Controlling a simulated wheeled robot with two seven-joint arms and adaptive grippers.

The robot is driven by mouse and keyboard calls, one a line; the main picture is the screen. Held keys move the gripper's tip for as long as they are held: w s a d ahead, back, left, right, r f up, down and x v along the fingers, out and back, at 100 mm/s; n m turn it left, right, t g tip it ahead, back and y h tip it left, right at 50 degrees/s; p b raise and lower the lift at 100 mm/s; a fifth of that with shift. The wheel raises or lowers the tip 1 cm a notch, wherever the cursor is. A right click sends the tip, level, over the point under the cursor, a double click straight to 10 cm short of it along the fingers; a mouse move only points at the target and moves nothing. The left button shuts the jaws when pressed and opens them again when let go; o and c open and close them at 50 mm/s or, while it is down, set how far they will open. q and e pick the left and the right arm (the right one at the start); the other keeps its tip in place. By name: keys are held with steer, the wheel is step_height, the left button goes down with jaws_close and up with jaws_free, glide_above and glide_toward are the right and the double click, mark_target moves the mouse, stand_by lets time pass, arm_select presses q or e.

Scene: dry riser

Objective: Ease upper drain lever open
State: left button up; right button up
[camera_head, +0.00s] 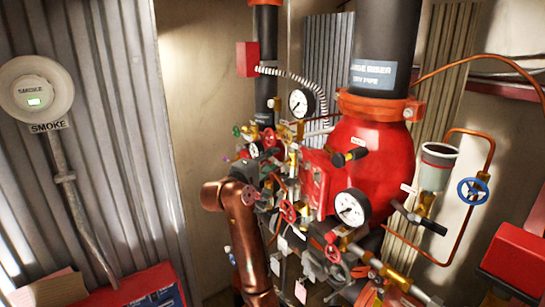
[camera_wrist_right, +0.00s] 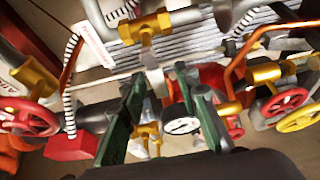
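Two black-handled levers show in the head view. The higher black-handled lever (camera_head: 349,157) sits in front of the big red valve body (camera_head: 378,150). The lower black-handled lever (camera_head: 428,223) is under the grey drain cup (camera_head: 437,165). I cannot tell which is the upper drain lever. My right gripper (camera_wrist_right: 163,76) shows in the wrist view, its two green fingers spread apart and nothing clearly held between them. A brass valve (camera_wrist_right: 146,27) and a pale metal bar lie beyond the fingertips. My left gripper is not in view.
Pipes, gauges and handwheels crowd around: a white gauge (camera_head: 351,208), an upper gauge (camera_head: 302,102), a blue handwheel (camera_head: 472,190) and a red box (camera_head: 518,262). A smoke detector (camera_head: 36,90) is on the left wall. Open space is narrow.

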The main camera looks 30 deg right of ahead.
jaws_close()
stand_by(0.4)
steer(key=shift+f+n+b, duration=0.35)
steer(key=shift+n+b, duration=0.25)
steer(key=shift+b, duration=0.25)
steer(key=shift+f+n+y, duration=0.15)
steer(key=shift+n+y, duration=0.25)
steer(key=shift+s+f+n+g+y, duration=0.2)
steer(key=shift+f+n+g+y, duration=0.1)
steer(key=shift+n+g, duration=0.55)
steer(key=shift+d, duration=0.1)
jaws_free()
steer(key=shift+t, duration=0.25)
